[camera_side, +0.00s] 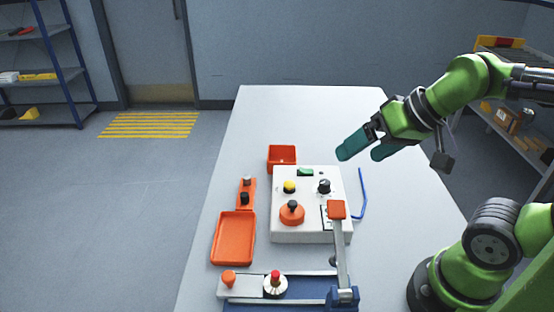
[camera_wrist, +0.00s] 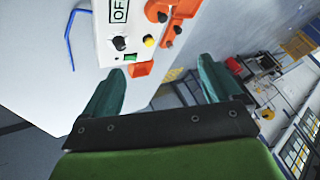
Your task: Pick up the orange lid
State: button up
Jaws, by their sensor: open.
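The likely orange lid (camera_side: 289,216) is a round orange piece with a black knob. It sits on top of the white control box (camera_side: 290,236), near its front left. In the wrist view the lid (camera_wrist: 152,9) shows only in part at the top edge, beside the OFF label. My gripper (camera_side: 360,153) is open and empty, with two teal fingers apart. It hangs in the air above and behind the box's right side, well away from the lid. In the wrist view my gripper (camera_wrist: 160,67) has nothing between its fingertips.
The box also carries a yellow button (camera_side: 289,187), a black dial (camera_side: 324,186) and a green switch (camera_side: 305,172). A lever with an orange pad (camera_side: 337,210) rises close right of the lid. An orange tray (camera_side: 233,239) and orange bin (camera_side: 281,164) stand nearby. The table's back is clear.

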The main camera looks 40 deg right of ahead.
jog(key=n+g+h, duration=0.2)
jog(key=n+g, duration=0.5)
jog(key=n, duration=0.2)
send_over(293, 202)
jog(key=f, duration=0.2)
notch_tip(293, 202, down, 16)
jog(key=shift+f, duration=0.25)
jog(key=c, duration=1.1)
